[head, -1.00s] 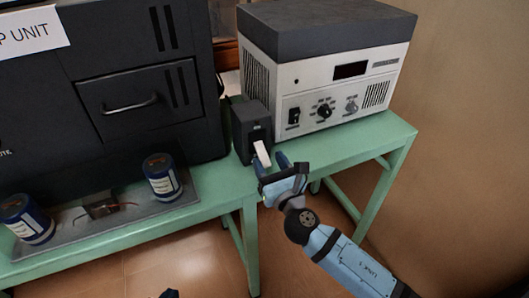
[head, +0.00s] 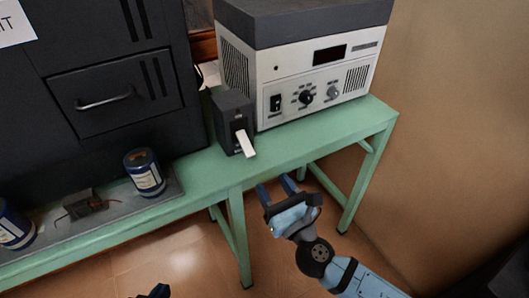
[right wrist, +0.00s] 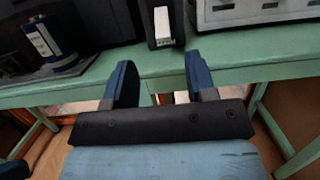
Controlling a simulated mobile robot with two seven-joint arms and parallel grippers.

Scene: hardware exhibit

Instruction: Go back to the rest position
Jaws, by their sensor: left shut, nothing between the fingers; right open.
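My right gripper (head: 277,188) is open and empty, in front of the green bench's front edge. In the right wrist view its two blue fingers (right wrist: 161,80) stand apart with nothing between them. The small dark box (head: 234,122) with a white lever (head: 245,143) stands on the bench beyond the fingers, clear of them. The lever sticks out from the box's front and also shows in the right wrist view (right wrist: 162,20). Only a dark tip of my left gripper (head: 156,292) shows at the bottom edge of the head view; it is shut and the rest is hidden.
The green bench (head: 205,178) carries a grey-white instrument (head: 290,92) with knobs and a black cabinet (head: 95,60) with a drawer. Blue-labelled cans (head: 145,172) and a small brown part (head: 80,204) sit on a grey tray (head: 110,215). A wall is at right.

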